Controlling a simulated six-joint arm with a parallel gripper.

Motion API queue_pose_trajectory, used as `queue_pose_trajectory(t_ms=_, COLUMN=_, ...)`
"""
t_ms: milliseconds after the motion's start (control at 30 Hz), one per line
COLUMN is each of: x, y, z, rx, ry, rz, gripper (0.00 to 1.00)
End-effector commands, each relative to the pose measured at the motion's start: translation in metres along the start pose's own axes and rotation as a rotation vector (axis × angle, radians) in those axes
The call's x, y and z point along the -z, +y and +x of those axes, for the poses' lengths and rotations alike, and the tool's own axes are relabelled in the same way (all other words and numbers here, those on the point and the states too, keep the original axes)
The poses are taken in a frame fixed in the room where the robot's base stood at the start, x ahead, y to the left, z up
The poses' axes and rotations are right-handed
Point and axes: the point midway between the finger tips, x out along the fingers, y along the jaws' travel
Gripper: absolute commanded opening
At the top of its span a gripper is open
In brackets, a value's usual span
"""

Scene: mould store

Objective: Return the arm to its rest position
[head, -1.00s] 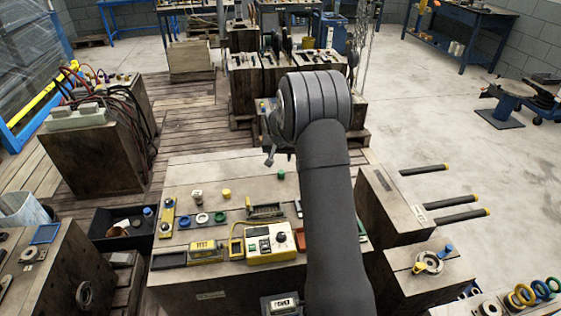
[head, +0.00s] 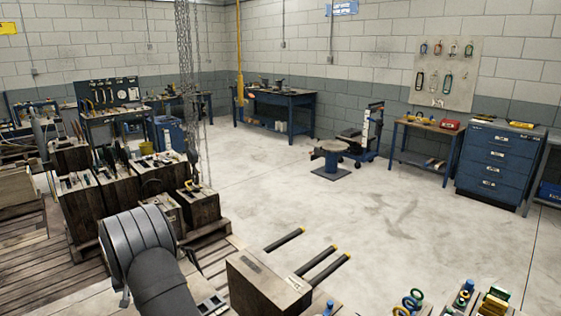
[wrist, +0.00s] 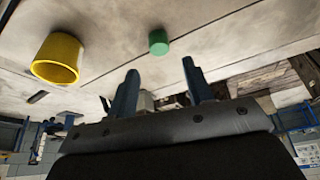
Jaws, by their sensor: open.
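My gripper (wrist: 158,82) shows in the wrist view with its two dark blue fingers apart and nothing held between them. Beyond the fingertips, a green round piece (wrist: 158,42) and a yellow hollow cylinder (wrist: 57,58) stand on a pale top surface, both apart from the fingers. In the head view my arm is at the lower left, and its gripper end is mostly hidden or out of frame.
Dark mould blocks (head: 84,207) stand behind my arm at the left. A block (head: 268,287) is to its right, near dark bars with yellow ends (head: 318,262). Chains (head: 186,75) hang behind. The concrete floor (head: 400,215) is open toward the blue drawer cabinet (head: 497,165).

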Motion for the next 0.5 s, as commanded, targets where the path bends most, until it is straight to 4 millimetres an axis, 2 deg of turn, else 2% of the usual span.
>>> queue_pose_trajectory(t_ms=200, x=-0.001, y=0.0, z=0.036, rx=0.0, ry=-0.001, rz=0.0, gripper=0.47)
queue_pose_trajectory(t_ms=500, x=-0.001, y=0.0, z=0.06, rx=0.0, ry=0.0, rz=0.0, gripper=0.47)
